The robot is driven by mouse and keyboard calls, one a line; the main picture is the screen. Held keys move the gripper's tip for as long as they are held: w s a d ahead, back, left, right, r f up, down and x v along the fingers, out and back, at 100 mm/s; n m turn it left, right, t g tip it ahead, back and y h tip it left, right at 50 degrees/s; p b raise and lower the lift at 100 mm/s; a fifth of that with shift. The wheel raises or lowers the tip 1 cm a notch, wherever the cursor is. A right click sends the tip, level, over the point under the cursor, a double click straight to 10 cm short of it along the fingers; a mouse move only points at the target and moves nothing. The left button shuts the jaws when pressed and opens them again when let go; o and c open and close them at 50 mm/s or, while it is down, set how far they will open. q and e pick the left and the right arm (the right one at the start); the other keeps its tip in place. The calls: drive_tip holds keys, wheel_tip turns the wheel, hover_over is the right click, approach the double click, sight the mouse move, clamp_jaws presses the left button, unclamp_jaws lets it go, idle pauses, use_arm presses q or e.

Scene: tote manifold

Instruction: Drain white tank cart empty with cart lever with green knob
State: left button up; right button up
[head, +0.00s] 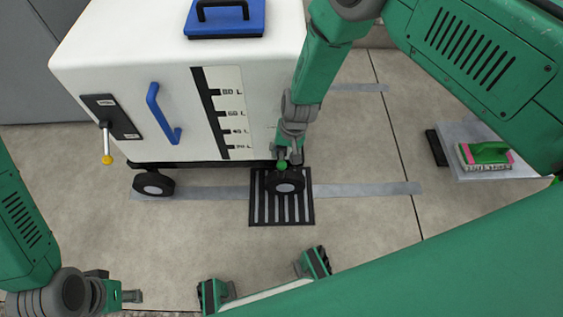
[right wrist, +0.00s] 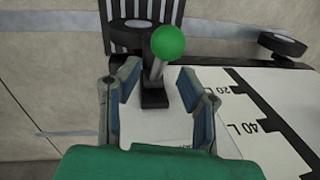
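The white tank cart (head: 170,45) stands at upper left with a blue handle (head: 160,112) and a litre scale (head: 225,110); I cannot read its level. The lever with the green knob (head: 282,165) is low at its front right corner, above a dark floor grate (head: 262,218). My right gripper (head: 287,152) is there. In the right wrist view, its fingers (right wrist: 160,95) are apart, on either side of the lever's stem, with the green knob (right wrist: 168,42) beyond the tips. My left gripper (head: 130,297) is at the bottom left, away from the cart; its fingers are unclear.
Another lever, with a yellow knob (head: 107,160), is on the cart's left. A blue lid (head: 225,22) tops the tank. A green and pink brush (head: 485,155) lies on a pale board at right.

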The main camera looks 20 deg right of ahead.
sight(282, 158)
drive_tip(key=shift+w+a+f+b, duration=0.15)
drive_tip(key=shift+f+b, duration=0.15)
drive_tip(key=shift+f, duration=0.65)
drive_tip(key=shift+a+f+b, duration=0.15)
drive_tip(key=shift+f+b, duration=0.15)
drive_tip(key=shift+f, duration=0.65)
clamp_jaws()
